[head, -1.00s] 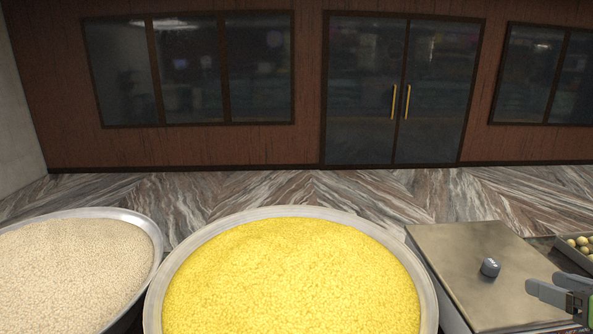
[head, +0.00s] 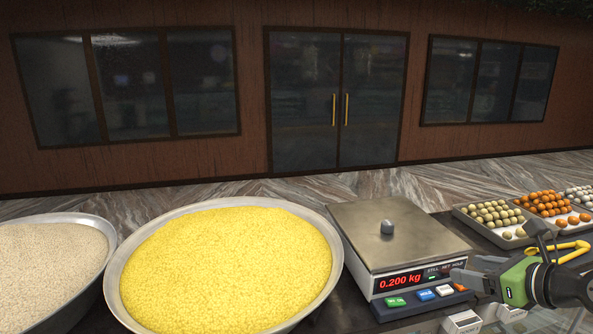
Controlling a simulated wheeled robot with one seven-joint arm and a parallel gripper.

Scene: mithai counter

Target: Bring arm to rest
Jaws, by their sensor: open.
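My gripper (head: 464,277) is at the lower right of the head view, in front of the right side of the weighing scale (head: 375,234). Its jaws are open, and I see nothing between them. It hides part of the scale's right front. The scale has a flat metal pan with a small grey weight (head: 387,227) standing on it. Its red display (head: 400,281) reads 0.200 kg.
A wide metal bowl of yellow grains (head: 225,265) stands left of the scale, and a bowl of pale grains (head: 45,262) is at the far left. Trays of round sweets (head: 493,214) lie behind my gripper at right. White blocks (head: 462,322) sit at the bottom right.

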